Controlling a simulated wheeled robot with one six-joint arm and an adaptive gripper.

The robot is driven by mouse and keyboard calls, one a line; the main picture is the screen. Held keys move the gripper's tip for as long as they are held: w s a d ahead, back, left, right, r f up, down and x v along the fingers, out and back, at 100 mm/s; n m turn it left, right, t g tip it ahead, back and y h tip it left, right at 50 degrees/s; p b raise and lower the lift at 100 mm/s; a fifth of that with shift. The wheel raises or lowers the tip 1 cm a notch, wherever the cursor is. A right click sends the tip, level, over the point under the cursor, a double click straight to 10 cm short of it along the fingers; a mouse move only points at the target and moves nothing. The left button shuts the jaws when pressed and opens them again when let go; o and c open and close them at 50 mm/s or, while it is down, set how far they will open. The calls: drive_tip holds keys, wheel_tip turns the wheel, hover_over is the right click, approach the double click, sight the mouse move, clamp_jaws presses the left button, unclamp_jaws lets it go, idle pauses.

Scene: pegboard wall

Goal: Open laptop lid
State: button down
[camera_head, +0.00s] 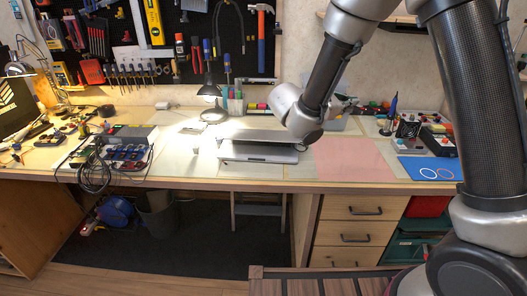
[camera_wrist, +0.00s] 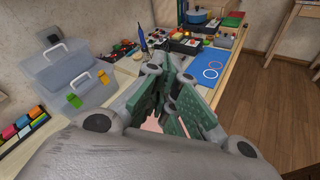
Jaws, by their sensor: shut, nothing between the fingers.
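The grey laptop (camera_head: 258,153) lies near the front of the workbench in the head view, below the desk lamp. Its lid (camera_head: 250,134) shows as a darker slab above the pale base, with a thin gap at the front. The lid looks raised only at a low angle; its exact tilt is hard to tell. My wrist covers the laptop's back right corner. My gripper (camera_wrist: 176,78) shows in the wrist view with green finger pads, shut and empty. It points along the bench toward the right. The laptop does not show clearly in the wrist view.
A pink mat (camera_head: 352,160) lies right of the laptop, mostly clear. A blue mat (camera_head: 430,168) is at the right. A clear toolbox (camera_wrist: 70,75) stands by the wall. A lamp (camera_head: 211,100) stands behind the laptop, and cables and gadgets (camera_head: 125,152) lie left.

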drive_tip(key=a+f+n+t+y, duration=0.2)
drive_tip(key=a+f+n+y, duration=0.1)
drive_tip(key=a+f+n, duration=0.2)
drive_tip(key=s+a+f+n+t+y, duration=0.1)
drive_tip(key=a+f+n+t+y, duration=0.2)
drive_tip(key=a+f, duration=0.6)
drive_tip(key=a+f+n+t+y, duration=0.3)
drive_tip(key=a+f+n+y, duration=0.2)
drive_tip(key=a, duration=0.8)
drive_tip(key=shift+s+a+f+n, duration=0.15)
drive_tip(key=shift+s+f+n, duration=0.05)
drive_tip(key=shift+f+n, duration=0.3)
drive_tip(key=shift+s+a+f+n, duration=0.15)
drive_tip(key=shift+s+f+n, duration=0.05)
drive_tip(key=shift+f+n, duration=0.25)
drive_tip(key=shift+w+a+f, duration=0.15)
drive_tip(key=shift+f, duration=0.1)
drive_tip(key=w, duration=0.6)
drive_tip(key=w+f, duration=0.1)
drive_tip(key=w, duration=0.2)
drive_tip(key=shift+w+d, duration=0.15)
drive_tip(key=shift+d, duration=0.25)
drive_tip(key=shift+w+r, duration=0.1)
drive_tip(key=shift+r, duration=0.4)
